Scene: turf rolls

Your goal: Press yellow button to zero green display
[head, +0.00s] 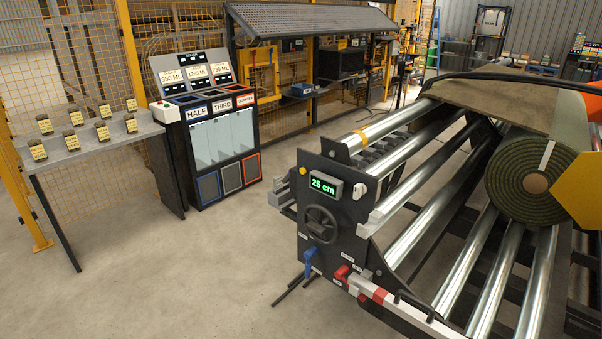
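The green display (324,185) is on the dark end plate of the roller machine (330,215), right of the picture's middle. It reads "25 cm" in lit green figures. Neither of my grippers shows in the head view.
A handwheel (321,223), a blue lever (310,259) and a red handle (342,272) are below the display. A turf roll (537,182) lies on the rollers at right. A bin station (213,135) and a side table (92,150) stand left. The floor (190,270) between is clear.

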